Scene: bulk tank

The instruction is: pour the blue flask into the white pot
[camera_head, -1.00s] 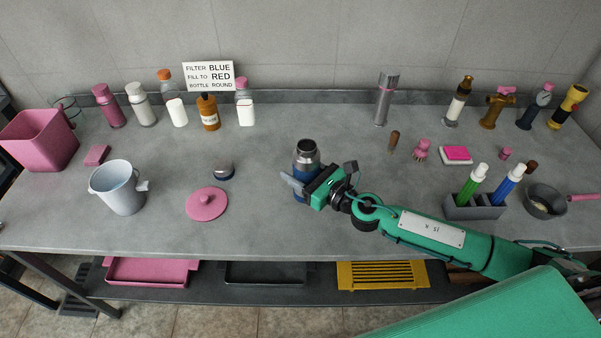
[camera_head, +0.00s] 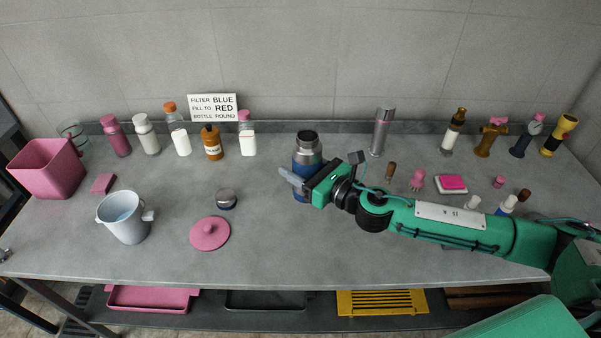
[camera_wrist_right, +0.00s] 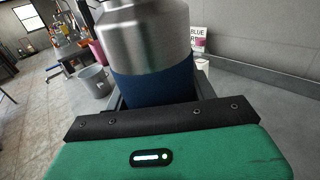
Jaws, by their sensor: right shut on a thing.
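The blue flask (camera_head: 307,158) has a blue body, a steel neck and an open top. It stands upright at the middle of the bench in the head view. My right gripper (camera_head: 301,182) is shut on its lower body from the right. The right wrist view shows the flask's steel shoulder and blue body (camera_wrist_right: 157,86) between the fingers. The white pot (camera_head: 126,218), with a side handle, stands at the left front, apart from the flask; it also shows in the right wrist view (camera_wrist_right: 92,82). My left gripper is not in view.
A pink lid (camera_head: 210,233) and a small steel-and-blue cap (camera_head: 226,198) lie between pot and flask. A pink bin (camera_head: 48,168) stands far left. Several bottles and a sign (camera_head: 213,107) line the back. A silver flask (camera_head: 382,131) stands behind my right arm.

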